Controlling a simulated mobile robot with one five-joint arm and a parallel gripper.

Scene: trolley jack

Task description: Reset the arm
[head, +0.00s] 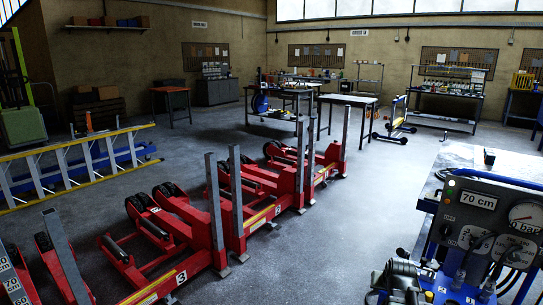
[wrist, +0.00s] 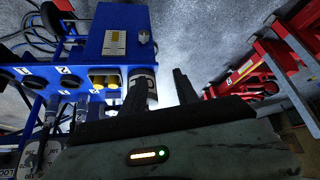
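My gripper (wrist: 160,85) shows in the wrist view as two dark fingers pointing up the picture. They stand apart, with pale floor between the tips, and nothing is held. A blue panel (wrist: 112,75) with several round sockets is behind and left of the fingers. A light, dark-marked cylinder end is partly hidden behind the left finger, and I cannot tell whether they touch. In the head view I cannot make out my gripper with certainty.
A control panel (head: 485,222) reading 70 cm, with a gauge, stands at the right of the head view. Red trolley jacks (head: 180,232) line the left and middle. They also show in the wrist view (wrist: 245,75). Grey floor (head: 325,245) between is clear.

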